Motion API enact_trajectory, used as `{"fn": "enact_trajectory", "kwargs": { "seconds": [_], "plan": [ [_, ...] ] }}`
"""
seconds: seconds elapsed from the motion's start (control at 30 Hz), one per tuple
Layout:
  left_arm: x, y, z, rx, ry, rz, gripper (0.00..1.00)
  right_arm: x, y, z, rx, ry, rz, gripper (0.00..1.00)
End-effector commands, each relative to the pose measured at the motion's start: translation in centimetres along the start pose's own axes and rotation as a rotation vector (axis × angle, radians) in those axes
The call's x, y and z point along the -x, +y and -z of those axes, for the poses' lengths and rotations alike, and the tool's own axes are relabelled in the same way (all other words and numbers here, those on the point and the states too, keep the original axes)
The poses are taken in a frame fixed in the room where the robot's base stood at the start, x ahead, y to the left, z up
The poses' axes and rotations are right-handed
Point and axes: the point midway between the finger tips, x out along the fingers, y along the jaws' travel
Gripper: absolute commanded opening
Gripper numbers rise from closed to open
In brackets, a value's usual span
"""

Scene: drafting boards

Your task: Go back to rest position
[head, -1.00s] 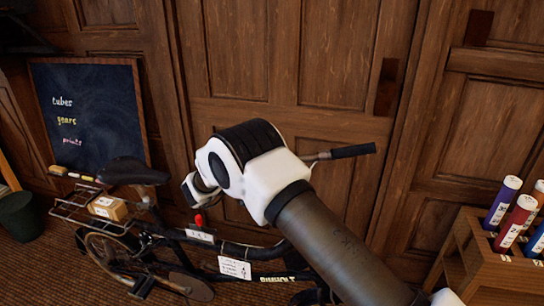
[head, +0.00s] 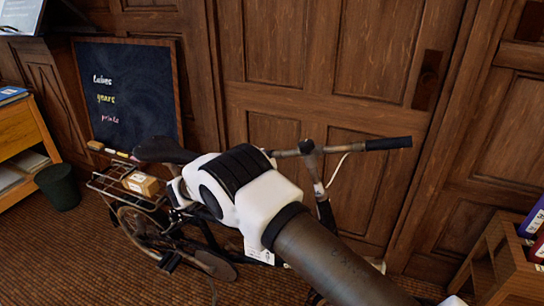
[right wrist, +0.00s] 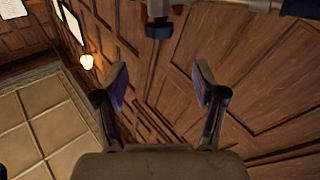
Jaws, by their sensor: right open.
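My right arm reaches in from the bottom right in the head view, its white and black wrist joint in front of a bicycle (head: 135,222). The wrist hides part of the bicycle's frame. My right gripper (right wrist: 162,88) shows in the right wrist view with its two fingers spread apart. Nothing is between them; the wood-panelled wall lies behind. In the head view its fingertips cannot be made out. My left gripper is in neither view.
The bicycle's handlebar grip (head: 388,143) sticks out beyond my arm. A small cardboard box (head: 141,184) sits on its rear rack. A chalkboard (head: 128,92) leans at the wall. A dark bin (head: 58,187) stands left. A wooden rack (head: 508,270) with tubes stands right. Carpet is open at lower left.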

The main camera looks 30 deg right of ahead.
Motion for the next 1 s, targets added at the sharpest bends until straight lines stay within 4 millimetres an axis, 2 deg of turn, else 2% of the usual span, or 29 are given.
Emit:
{"fn": "enact_trajectory", "kwargs": {
  "seconds": [0.37, 0.47, 0.5, 0.57, 0.63, 0.67, 0.7, 0.73, 0.77, 0.8, 0.87, 0.9, 0.97, 1.0],
  "plan": [
    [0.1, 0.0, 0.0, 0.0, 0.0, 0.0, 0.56, -0.3, -0.2, -0.1, 0.0, 0.013, 0.014, 0.7],
    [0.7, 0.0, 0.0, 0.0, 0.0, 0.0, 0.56, -1.8, -1.6, -1.4, 0.007, 0.083, 0.119, 0.7],
    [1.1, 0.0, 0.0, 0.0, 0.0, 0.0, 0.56, -2.7, -2.5, -2.5, 0.016, 0.123, 0.204, 0.7],
    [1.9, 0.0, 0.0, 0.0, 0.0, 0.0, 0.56, -3.7, -4.2, -5.3, 0.049, 0.167, 0.388, 0.7],
    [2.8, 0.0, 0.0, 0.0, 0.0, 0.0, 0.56, -4.1, -5.3, -10.6, 0.127, 0.15, 0.661, 0.7],
    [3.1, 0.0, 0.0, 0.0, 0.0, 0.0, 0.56, -3.8, -5.2, -13.4, 0.173, 0.112, 0.781, 0.7],
    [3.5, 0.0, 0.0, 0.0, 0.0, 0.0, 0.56, -3.2, -4.5, -17.0, 0.232, 0.046, 0.917, 0.7],
    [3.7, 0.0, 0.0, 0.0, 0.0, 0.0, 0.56, -2.6, -3.5, -19.5, 0.277, -0.012, 1.004, 0.7],
    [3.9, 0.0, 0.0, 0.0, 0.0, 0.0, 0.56, -2.0, -2.3, -21.9, 0.322, -0.075, 1.082, 0.7],
    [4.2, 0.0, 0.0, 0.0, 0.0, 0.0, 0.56, -1.2, -0.3, -24.8, 0.383, -0.166, 1.171, 0.7],
    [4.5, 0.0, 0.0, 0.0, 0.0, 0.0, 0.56, 0.0, 3.5, -28.7, 0.475, -0.311, 1.279, 0.7],
    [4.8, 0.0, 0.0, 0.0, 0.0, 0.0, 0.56, 0.8, 6.3, -30.9, 0.538, -0.412, 1.335, 0.7],
    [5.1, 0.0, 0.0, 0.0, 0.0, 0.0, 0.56, 1.9, 11.0, -33.6, 0.629, -0.566, 1.402, 0.7],
    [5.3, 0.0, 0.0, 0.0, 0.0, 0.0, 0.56, 2.6, 14.3, -34.9, 0.689, -0.668, 1.434, 0.7]
  ]
}}
